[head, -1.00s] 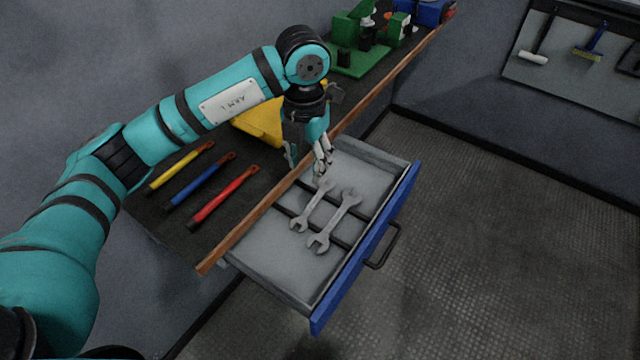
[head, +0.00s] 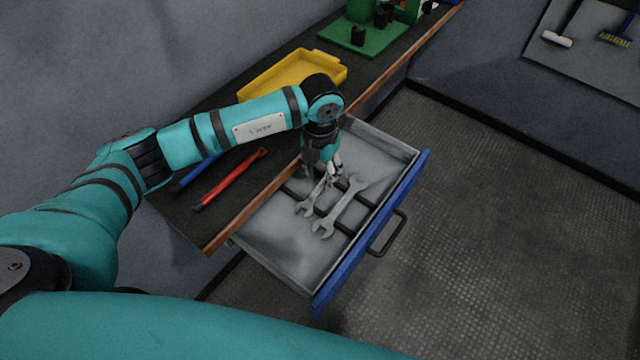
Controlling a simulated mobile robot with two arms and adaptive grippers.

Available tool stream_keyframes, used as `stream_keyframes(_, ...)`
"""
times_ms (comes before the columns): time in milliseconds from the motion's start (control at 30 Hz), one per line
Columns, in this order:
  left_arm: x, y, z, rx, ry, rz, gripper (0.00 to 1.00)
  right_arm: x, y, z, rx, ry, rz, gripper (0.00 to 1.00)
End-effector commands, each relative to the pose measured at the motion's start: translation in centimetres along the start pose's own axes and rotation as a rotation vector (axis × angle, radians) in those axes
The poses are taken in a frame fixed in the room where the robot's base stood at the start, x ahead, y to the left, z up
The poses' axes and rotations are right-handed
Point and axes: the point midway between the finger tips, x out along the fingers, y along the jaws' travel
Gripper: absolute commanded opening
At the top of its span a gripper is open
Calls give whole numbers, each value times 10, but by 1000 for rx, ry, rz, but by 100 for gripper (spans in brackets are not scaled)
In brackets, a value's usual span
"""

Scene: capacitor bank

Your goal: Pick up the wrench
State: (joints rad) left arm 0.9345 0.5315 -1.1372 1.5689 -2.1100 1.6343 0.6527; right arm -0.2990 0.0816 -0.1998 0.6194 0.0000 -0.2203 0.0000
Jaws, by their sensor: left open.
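Two grey open-ended wrenches lie side by side in an open drawer (head: 270,239) with a blue front. The right wrench (head: 340,208) is mostly clear to see. The left wrench (head: 309,203) is partly hidden at its far end by my left gripper. My left gripper (head: 332,178) points down into the drawer, over the far part of the left wrench. It is open; whether it touches the wrench I cannot tell. My right gripper is not in view.
Above the drawer is a dark bench with a wooden edge (head: 232,229). The floor at right is clear.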

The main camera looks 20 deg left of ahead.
Motion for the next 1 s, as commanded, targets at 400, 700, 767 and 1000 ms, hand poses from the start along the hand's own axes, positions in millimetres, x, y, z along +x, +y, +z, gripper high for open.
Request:
stream_keyframes(400,48,5,6,-1,2,0,43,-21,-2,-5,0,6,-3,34)
stream_keyframes(700,53,5,6,0,0,1,41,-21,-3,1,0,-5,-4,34)
stream_keyframes(767,53,5,6,0,0,0,33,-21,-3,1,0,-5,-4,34)
stream_keyframes(1000,52,5,6,-1,0,0,2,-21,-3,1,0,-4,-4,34)
